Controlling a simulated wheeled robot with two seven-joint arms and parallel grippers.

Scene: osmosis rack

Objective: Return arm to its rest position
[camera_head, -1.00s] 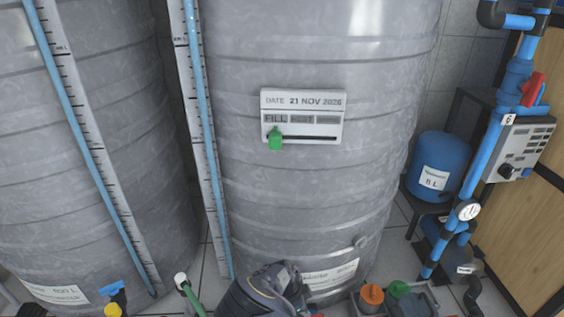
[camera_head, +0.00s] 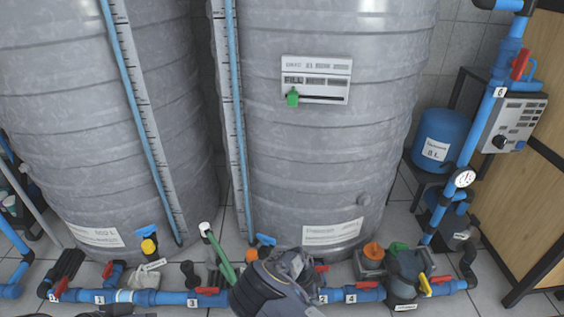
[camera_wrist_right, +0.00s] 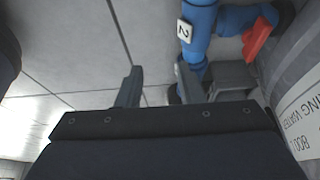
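My arm (camera_head: 272,287), dark grey, reaches in from the bottom middle of the head view, in front of the blue pipe run. Its fingertips are hidden there. In the right wrist view my right gripper (camera_wrist_right: 158,84) shows two grey fingers standing apart, with nothing between them but floor. A blue pipe with a tag "2" (camera_wrist_right: 184,31) and a red valve handle (camera_wrist_right: 259,40) lie beyond the fingers. My left gripper is not in view.
Two large grey tanks (camera_head: 325,150) stand behind the pipes. A white panel (camera_head: 316,80) has its green slider under FILL. Blue pipes with red handles (camera_head: 207,290) cross the front. A blue vessel (camera_head: 438,137) and a control box (camera_head: 511,125) stand right.

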